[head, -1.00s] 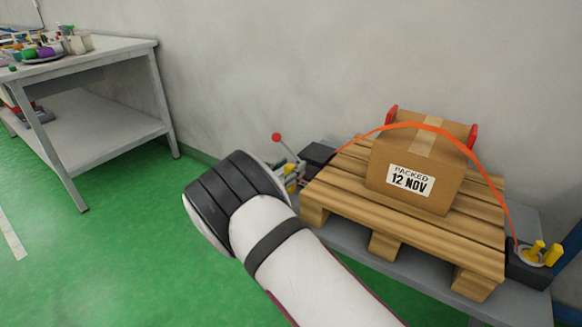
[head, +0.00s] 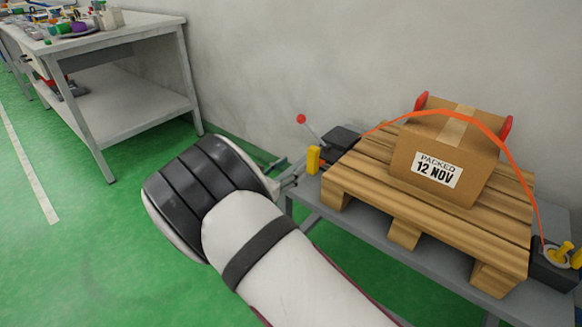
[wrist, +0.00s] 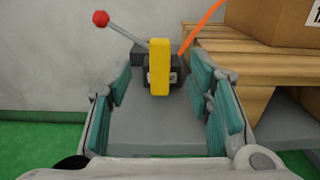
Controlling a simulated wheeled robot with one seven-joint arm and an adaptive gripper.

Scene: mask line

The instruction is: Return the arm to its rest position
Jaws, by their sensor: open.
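My gripper (wrist: 158,85) is open, with its teal-padded fingers wide apart and nothing between them. In the head view my gripper (head: 284,172) is mostly hidden behind my wrist, which fills the lower middle. It is to the left of the grey bench (head: 404,243). A yellow upright piece (head: 313,159) stands at the bench's left end, beside a black block (head: 340,139) with a red-knobbed lever (head: 301,119). In the wrist view the yellow piece (wrist: 159,68) is beyond the fingers, apart from them.
A wooden pallet (head: 400,228) on the bench bears a cardboard box (head: 443,160) marked "PACKED 12 NOV". An orange strap (head: 485,121) arches over it to a yellow-handled device (head: 562,254) at right. A grey table (head: 125,36) stands at left. The green floor (head: 95,260) between is open.

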